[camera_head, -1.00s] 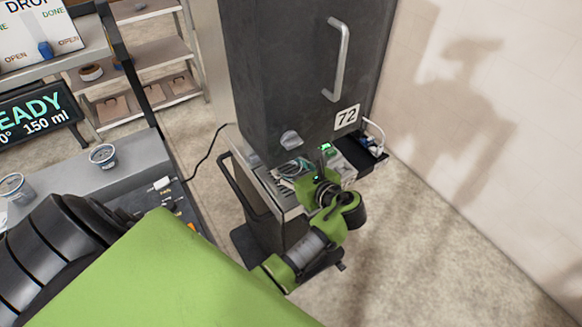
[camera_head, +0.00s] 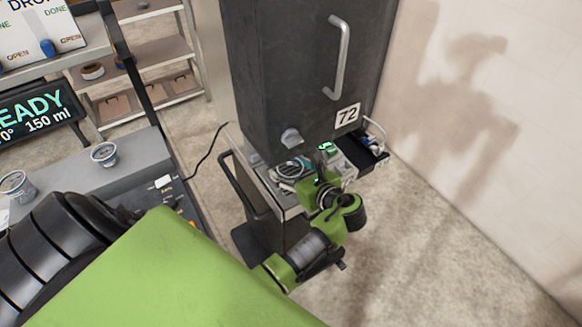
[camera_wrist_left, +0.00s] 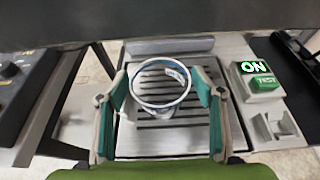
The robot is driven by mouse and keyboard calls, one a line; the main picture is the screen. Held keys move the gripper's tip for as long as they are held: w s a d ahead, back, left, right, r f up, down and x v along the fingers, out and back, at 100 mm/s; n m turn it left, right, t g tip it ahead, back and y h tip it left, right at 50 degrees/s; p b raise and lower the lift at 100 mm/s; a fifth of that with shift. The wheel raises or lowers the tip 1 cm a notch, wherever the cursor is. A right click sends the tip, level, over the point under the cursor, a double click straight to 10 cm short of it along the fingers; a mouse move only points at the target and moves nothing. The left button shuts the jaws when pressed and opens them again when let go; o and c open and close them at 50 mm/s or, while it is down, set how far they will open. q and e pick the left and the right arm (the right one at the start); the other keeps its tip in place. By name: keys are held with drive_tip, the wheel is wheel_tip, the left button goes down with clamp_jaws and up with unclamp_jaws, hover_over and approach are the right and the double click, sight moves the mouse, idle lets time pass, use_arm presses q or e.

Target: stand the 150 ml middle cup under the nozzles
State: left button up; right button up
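A clear cup with a blue-tinted rim (camera_wrist_left: 161,105) is over the slatted drip tray (camera_wrist_left: 145,122) in the left wrist view. It looks upright; whether its base rests on the slats is hard to tell. My left gripper (camera_head: 305,168) is at the front of the dark dispenser cabinet (camera_head: 285,75) marked 72. The cup's size cannot be read. The nozzles are hidden. My right gripper is not in view.
A green TEST button (camera_wrist_left: 265,84) under a lit ON sign (camera_wrist_left: 255,67) is right of the tray. A display (camera_head: 38,110) reads READY and 150 ml. A beige wall (camera_head: 500,120) bounds the right.

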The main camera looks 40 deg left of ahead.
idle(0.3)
use_arm(q)
drive_tip(key=shift+s+d+r, duration=0.1)
drive_tip(key=shift+d, duration=0.2)
drive_tip(key=v, duration=0.7)
drive_tip(key=shift+a, duration=0.1)
